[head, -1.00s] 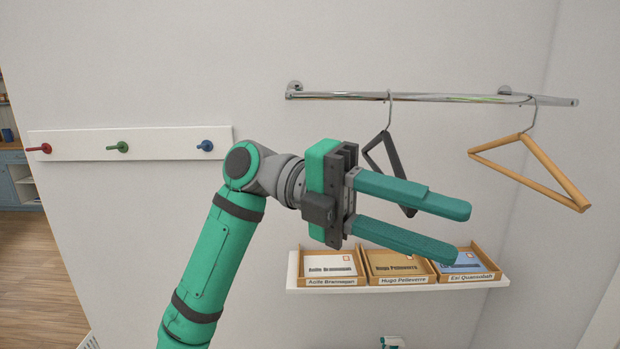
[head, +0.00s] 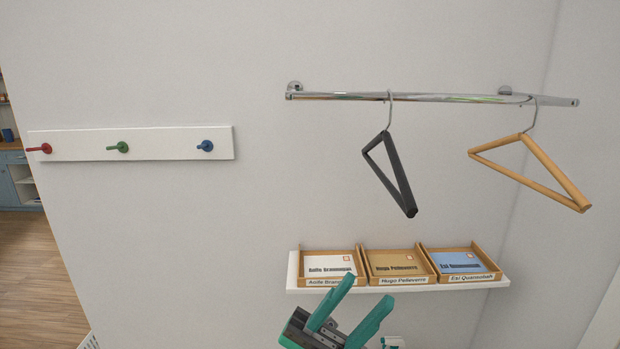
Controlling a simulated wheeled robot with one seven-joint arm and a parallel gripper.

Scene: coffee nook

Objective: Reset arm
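My gripper (head: 362,297) shows at the bottom of the head view, in front of and below the shelf of trays. Its two green fingers point up and to the right. They are spread apart with nothing between them. One finger overlaps the lower edge of the left tray and its label. The rest of my arm is out of the frame.
A chrome rail (head: 430,97) holds a black hanger (head: 392,172) and a wooden hanger (head: 530,170). A white board (head: 65,147) has red, green and blue pegs. A white shelf (head: 470,287) carries three labelled trays with envelopes. The wall between is clear.

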